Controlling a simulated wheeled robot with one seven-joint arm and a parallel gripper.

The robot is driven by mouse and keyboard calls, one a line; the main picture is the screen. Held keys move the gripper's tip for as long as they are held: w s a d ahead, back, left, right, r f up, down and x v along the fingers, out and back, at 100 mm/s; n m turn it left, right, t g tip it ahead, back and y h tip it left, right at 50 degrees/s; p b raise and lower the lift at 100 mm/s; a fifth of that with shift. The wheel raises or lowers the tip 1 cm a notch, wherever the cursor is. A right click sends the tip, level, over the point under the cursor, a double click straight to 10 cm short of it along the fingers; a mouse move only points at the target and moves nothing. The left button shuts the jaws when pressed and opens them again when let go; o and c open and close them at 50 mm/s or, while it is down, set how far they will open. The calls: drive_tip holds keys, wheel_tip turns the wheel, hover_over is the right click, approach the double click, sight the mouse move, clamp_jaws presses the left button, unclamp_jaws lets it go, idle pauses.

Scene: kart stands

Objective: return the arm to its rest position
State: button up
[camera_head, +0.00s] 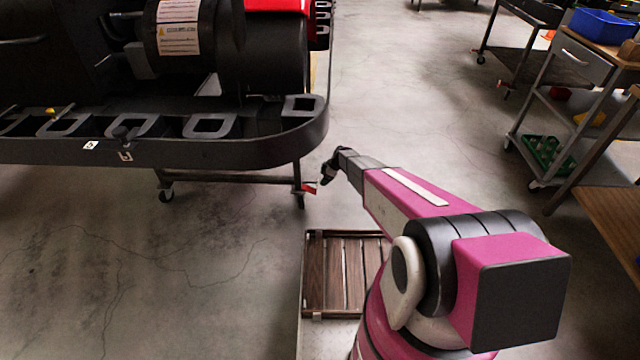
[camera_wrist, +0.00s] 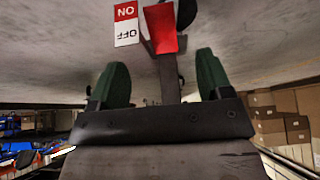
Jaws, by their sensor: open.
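My arm (camera_head: 405,195) reaches forward from the lower right of the head view. My gripper (camera_head: 328,172) is at its far end, close to the right end of the kart stand. In the wrist view my gripper (camera_wrist: 160,78) is open, its two green fingers wide apart. A red piece (camera_wrist: 165,42) on a dark bar shows between and beyond the fingers, clear of both. A red-and-white ON/OFF label (camera_wrist: 126,24), upside down, is beside it. A small red part (camera_head: 309,188) also shows just left of my gripper in the head view.
The kart stand (camera_head: 230,152) with the dark kart fills the upper left. A wooden slatted pallet or deck (camera_head: 340,312) lies below my arm. A cart (camera_head: 585,65) with bins and a wooden bench (camera_head: 612,190) stand at the right. Bare floor (camera_head: 430,110) lies between.

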drive_tip(key=shift+d+r, duration=0.15)
drive_tip(key=shift+r, duration=0.1)
drive_tip(key=s+d+r+m+h, duration=0.2)
drive_tip(key=s+d+r+m, duration=0.4)
drive_tip(key=s+r, duration=0.5)
drive_tip(key=s+d+r+m+h, duration=0.2)
drive_tip(key=s+d+r+m, duration=0.3)
drive_tip(key=s+r, duration=0.6)
drive_tip(key=s+d+r+m+h, duration=0.1)
drive_tip(key=s+d+r+m, duration=0.5)
drive_tip(key=s+r, duration=0.6)
drive_tip(key=shift+d+r+m+h, duration=0.35)
drive_tip(key=shift+d+r, duration=0.2)
drive_tip(key=shift+r, duration=0.2)
drive_tip(key=shift+w, duration=0.1)
